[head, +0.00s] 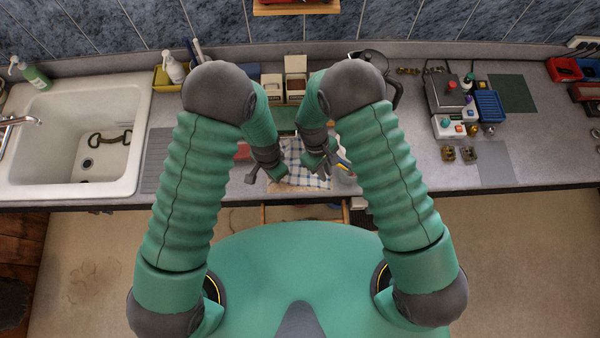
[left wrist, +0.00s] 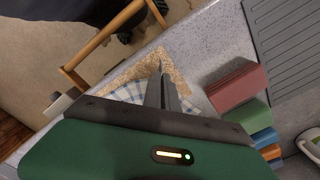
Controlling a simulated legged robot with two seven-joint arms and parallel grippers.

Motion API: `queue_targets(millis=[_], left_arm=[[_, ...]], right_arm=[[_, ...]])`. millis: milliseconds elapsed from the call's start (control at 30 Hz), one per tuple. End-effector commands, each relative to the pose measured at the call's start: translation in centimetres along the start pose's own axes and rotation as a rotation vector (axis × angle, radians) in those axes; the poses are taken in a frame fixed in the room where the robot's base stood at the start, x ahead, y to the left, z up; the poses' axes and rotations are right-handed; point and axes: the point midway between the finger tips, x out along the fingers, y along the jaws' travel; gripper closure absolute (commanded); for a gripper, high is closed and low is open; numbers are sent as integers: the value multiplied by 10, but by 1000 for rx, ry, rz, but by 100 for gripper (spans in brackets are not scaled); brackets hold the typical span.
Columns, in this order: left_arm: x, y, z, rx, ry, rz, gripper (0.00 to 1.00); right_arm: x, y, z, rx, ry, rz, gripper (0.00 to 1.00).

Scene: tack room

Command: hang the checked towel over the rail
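The blue-and-white checked towel (head: 294,157) lies on the counter between my two grippers; part of it shows in the left wrist view (left wrist: 129,92). A wooden rail (left wrist: 103,42) stands out from the counter's front edge; its frame also shows low in the head view (head: 263,214). My left gripper (head: 265,178) is over the towel's left side. In the left wrist view its fingers (left wrist: 161,72) look close together, with no cloth seen between them. My right gripper (head: 318,173) is over the towel's right side, its dark fingers apart and seemingly empty.
A speckled tan mat (left wrist: 182,72) lies under the towel. A red block (left wrist: 237,90) and a green block (left wrist: 246,115) are beside it. A sink (head: 75,135) is at left, boxes (head: 296,78) behind, and a control unit (head: 449,93) at right. The counter's front edge is close.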

Motion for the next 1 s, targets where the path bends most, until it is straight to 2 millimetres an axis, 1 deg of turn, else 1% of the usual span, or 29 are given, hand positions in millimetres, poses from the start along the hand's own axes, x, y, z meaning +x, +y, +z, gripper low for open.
queue_targets(millis=[33, 200, 300, 500, 567, 600, 667, 733, 800, 867, 967, 1000], left_arm=[[0, 0, 0, 0, 0, 0, 100], [0, 0, 0, 0, 0, 0, 100], [0, 0, 0, 0, 0, 0, 100], [0, 0, 0, 0, 0, 0, 100], [0, 0, 0, 0, 0, 0, 100], [0, 0, 0, 0, 0, 0, 100], [0, 0, 0, 0, 0, 0, 100], [0, 0, 0, 0, 0, 0, 100], [0, 0, 0, 0, 0, 0, 100], [0, 0, 0, 0, 0, 0, 100], [0, 0, 0, 0, 0, 0, 100], [0, 0, 0, 0, 0, 0, 100]], right_arm=[[0, 0, 0, 0, 0, 0, 78], [0, 0, 0, 0, 0, 0, 56], [0, 0, 0, 0, 0, 0, 45], [0, 0, 0, 0, 0, 0, 45], [-2, 0, -2, 1, 0, 1, 53], [-8, 1, -6, 5, -2, 2, 59], [-23, 1, -14, 15, -13, 3, 59], [-43, 0, -24, 28, -29, -1, 59], [-56, -2, -29, 37, -42, -9, 59], [-58, -4, -29, 40, -50, -13, 59], [-48, -4, -28, 40, -54, -15, 59], [-42, -5, -28, 40, -53, -15, 59]])
